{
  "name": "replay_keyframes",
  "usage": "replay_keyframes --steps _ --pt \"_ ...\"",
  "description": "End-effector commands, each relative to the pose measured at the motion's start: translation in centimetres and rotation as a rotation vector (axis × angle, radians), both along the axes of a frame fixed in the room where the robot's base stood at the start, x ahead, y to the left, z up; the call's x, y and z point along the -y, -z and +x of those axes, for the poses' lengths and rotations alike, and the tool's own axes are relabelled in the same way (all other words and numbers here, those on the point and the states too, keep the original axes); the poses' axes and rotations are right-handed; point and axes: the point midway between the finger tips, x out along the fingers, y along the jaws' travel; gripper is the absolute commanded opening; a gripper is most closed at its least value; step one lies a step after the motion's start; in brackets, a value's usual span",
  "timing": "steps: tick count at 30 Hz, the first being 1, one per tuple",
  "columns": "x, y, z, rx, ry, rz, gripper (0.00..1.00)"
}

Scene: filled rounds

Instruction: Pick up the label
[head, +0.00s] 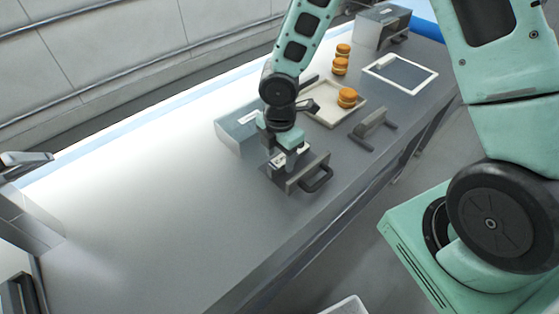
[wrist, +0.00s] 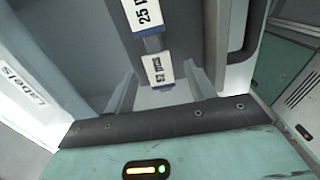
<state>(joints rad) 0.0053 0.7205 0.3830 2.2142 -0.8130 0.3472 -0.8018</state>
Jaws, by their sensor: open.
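A white label (wrist: 157,69) with dark print lies between my fingertips in the wrist view, with no clear sign of contact. A second white label (wrist: 146,14), reading "25" and edged in blue, lies just beyond it. Both appear to be in the grey open drawer (head: 305,170) with a black handle (head: 318,180). My gripper (wrist: 160,72) is open, its two fingers apart on either side of the nearer label. In the head view my gripper (head: 288,160) is low over the drawer and hides part of it.
The drawer's cabinet (head: 229,137) carries a "Labels" sign (wrist: 28,85). Behind are a cream tray (head: 325,118), several orange rounds (head: 347,98), a white-framed dark panel (head: 401,74) and another cabinet (head: 375,30). A handled grey piece (head: 369,122) stands near the counter's edge.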

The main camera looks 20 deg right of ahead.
Motion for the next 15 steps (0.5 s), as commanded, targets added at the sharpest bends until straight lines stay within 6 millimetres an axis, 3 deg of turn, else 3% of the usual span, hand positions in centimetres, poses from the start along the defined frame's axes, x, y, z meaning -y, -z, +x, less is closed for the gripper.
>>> replay_keyframes --steps 11,12,15 --pt "-0.01 0.21 0.01 0.0 0.0 0.0 0.55" --pt "-0.01 0.21 0.01 0.0 0.0 0.0 0.52" --pt "-0.01 0.21 0.0 0.0 0.0 0.0 0.24"
